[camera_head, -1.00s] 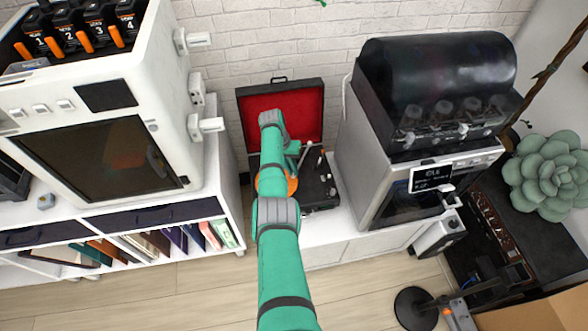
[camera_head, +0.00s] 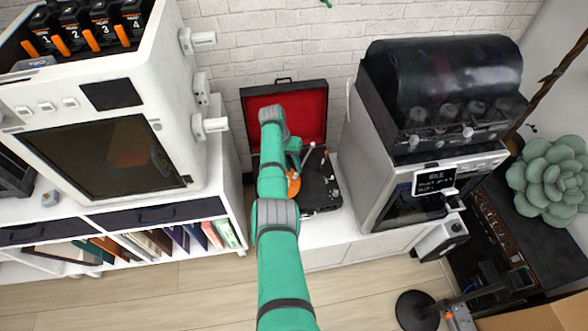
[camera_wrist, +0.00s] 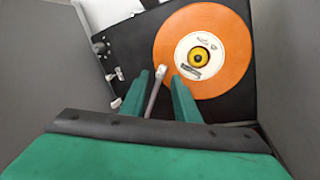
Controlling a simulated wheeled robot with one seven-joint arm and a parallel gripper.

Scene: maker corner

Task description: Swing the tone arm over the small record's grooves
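The small orange record (camera_wrist: 228,72) with a white label lies on the black record player (camera_wrist: 128,32) in the wrist view. The silver tone arm (camera_wrist: 153,95) has its head end near the record's lower left edge. My gripper (camera_wrist: 160,75) is open, with one green finger on each side of the tone arm and a visible gap between them. The right finger overlaps the record's edge in the picture. In the head view my arm hides much of the record (camera_head: 294,184). Whether the tone arm is raised or resting, I cannot tell.
The player's raised lid (camera_head: 312,105) with red lining stands behind it. A white machine cabinet (camera_head: 205,165) rises on the left and a grey machine (camera_head: 375,165) on the right. Small knobs and levers sit on the player's deck beside the record.

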